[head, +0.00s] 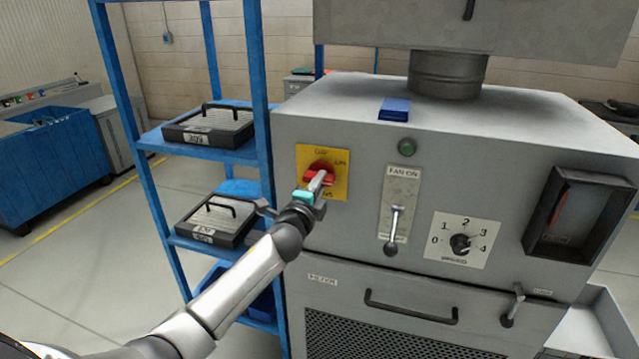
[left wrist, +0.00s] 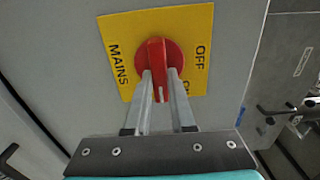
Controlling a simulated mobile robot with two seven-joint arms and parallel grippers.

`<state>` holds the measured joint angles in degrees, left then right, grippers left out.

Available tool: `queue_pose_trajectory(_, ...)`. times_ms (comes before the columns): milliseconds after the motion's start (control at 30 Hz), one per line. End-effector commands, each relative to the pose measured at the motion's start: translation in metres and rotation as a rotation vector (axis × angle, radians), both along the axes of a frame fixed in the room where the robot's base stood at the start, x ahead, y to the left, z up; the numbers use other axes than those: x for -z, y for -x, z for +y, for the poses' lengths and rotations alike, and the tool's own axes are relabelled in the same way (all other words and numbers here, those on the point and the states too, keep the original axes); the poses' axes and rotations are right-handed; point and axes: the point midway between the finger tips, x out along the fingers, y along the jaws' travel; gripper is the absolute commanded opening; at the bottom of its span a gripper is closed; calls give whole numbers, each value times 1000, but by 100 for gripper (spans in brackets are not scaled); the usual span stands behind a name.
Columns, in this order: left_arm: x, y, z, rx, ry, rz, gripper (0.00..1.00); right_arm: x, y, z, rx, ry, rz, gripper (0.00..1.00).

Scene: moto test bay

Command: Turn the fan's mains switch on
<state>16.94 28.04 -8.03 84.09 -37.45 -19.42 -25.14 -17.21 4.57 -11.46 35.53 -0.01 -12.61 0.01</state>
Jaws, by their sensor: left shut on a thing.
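The mains switch is a red rotary knob (head: 318,168) on a yellow plate (head: 336,190) at the left of the grey cabinet's front. In the left wrist view the red knob (left wrist: 158,58) sits on the yellow plate (left wrist: 120,35), marked MAINS and OFF, with another label partly hidden. My left gripper (head: 322,180) is at the knob; in the left wrist view its two fingers (left wrist: 158,88) lie on either side of the knob's grip bar, shut on it. A white line on the bar shows between the fingers. My right gripper is not in view.
A drawer handle (head: 410,308) projects below. A blue rack (head: 262,95) with trays stands close on the left.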

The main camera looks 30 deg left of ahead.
Motion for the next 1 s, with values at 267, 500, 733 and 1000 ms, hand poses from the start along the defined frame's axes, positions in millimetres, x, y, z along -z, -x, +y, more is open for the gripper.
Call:
queue_pose_trajectory(267, 0, 0, 0, 0, -8, 2, 0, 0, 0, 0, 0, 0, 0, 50)
queue_pose_trajectory(500, 0, 0, 0, 0, -5, 1, 45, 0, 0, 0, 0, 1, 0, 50)
queue_pose_trajectory(733, 0, 0, 0, 0, -3, 1, 52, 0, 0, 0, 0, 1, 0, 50)
queue_pose_trajectory(1000, 1, 9, -2, 0, -3, 2, 52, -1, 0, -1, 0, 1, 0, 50)
